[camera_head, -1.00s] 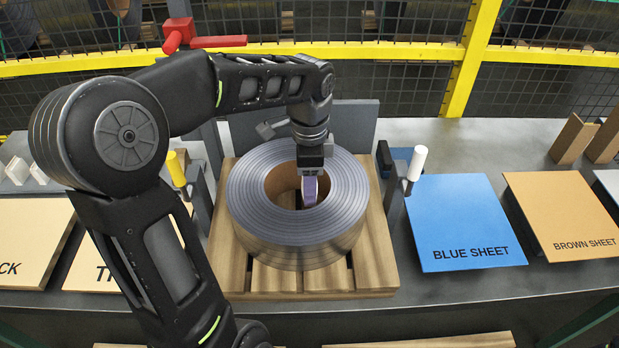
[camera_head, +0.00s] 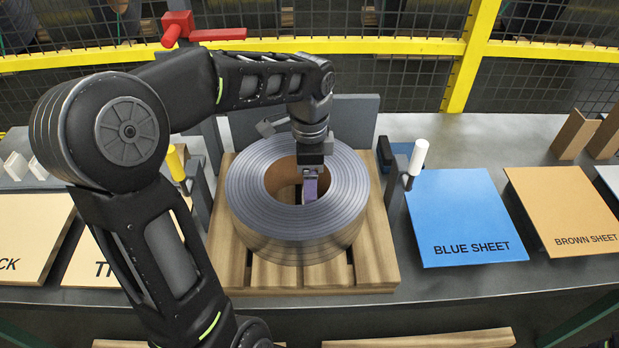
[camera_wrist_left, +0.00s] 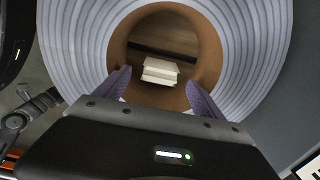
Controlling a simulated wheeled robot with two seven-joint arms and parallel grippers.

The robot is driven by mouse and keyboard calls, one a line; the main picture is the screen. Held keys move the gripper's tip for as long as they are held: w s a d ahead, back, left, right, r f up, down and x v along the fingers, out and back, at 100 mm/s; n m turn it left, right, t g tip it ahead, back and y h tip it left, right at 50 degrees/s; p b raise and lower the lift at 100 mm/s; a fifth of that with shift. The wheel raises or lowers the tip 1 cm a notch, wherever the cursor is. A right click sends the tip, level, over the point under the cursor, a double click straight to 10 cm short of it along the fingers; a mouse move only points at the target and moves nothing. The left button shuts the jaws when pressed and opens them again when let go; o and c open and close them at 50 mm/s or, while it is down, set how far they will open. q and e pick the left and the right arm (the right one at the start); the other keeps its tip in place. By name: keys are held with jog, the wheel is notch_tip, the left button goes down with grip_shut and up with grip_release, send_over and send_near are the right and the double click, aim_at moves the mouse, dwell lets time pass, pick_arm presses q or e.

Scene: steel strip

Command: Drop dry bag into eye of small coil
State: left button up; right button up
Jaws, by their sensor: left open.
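The small coil (camera_head: 250,207) is a grey wound steel strip lying flat on a wooden pallet (camera_head: 378,270). Its eye is lined in brown, and that lining (camera_wrist_left: 122,50) also shows in the left wrist view. The dry bag (camera_wrist_left: 160,71) is a small white packet inside the eye in the left wrist view, beyond my fingertips. My left gripper (camera_head: 311,188) reaches down over the eye from above. Its purple fingers (camera_wrist_left: 160,88) are open, apart on either side of the bag's line, with none of it visibly gripped. The bag is hidden in the head view. My right gripper is not in view.
A post with a white handle (camera_head: 418,158) stands right of the coil, one with a yellow handle (camera_head: 176,165) left. A grey plate (camera_head: 355,120) stands behind. A blue sheet (camera_head: 465,218) and a brown sheet (camera_head: 565,210) lie at right. A yellow fence (camera_head: 400,48) runs behind.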

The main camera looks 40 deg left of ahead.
pick_arm(q)
jog(key=shift+r, duration=0.1)
notch_tip(320, 180, up, 8)
jog(key=shift+f, duration=0.2)
dwell(1.3)
